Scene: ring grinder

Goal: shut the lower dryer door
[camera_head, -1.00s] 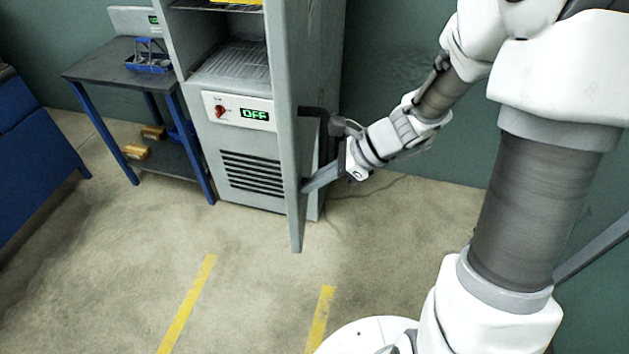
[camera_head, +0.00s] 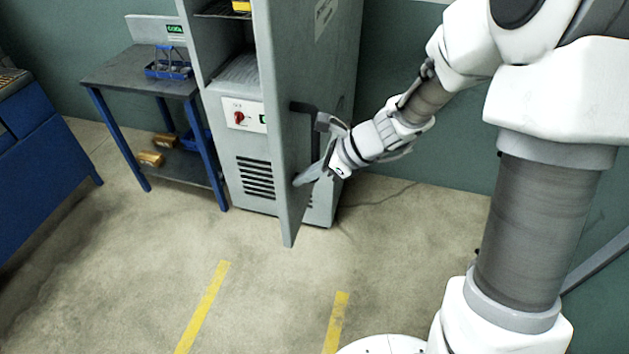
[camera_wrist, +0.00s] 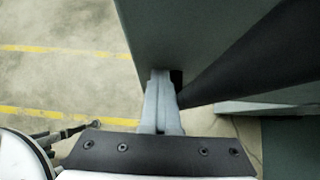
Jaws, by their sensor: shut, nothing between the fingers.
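The grey dryer door (camera_head: 285,70) stands ajar, its outer face turned to the right and its lower corner out over the floor. It also fills the upper middle of the wrist view (camera_wrist: 185,30). Its dark handle (camera_head: 297,107) is on the outer face and shows as a thick black bar (camera_wrist: 255,55) in the wrist view. My gripper (camera_head: 297,183) is shut and empty, its fingertips against or very near the door's outer face, below the handle. The wrist view shows the two fingers (camera_wrist: 160,75) side by side. The dryer (camera_head: 257,178) is partly hidden behind the door.
The dryer's control panel (camera_head: 240,116) is partly covered by the door. A blue-legged table (camera_head: 135,75) with a blue basket (camera_head: 167,68) stands left of the dryer. A blue cabinet (camera_head: 40,160) is at the far left. The floor in front, with yellow stripes (camera_head: 205,305), is clear.

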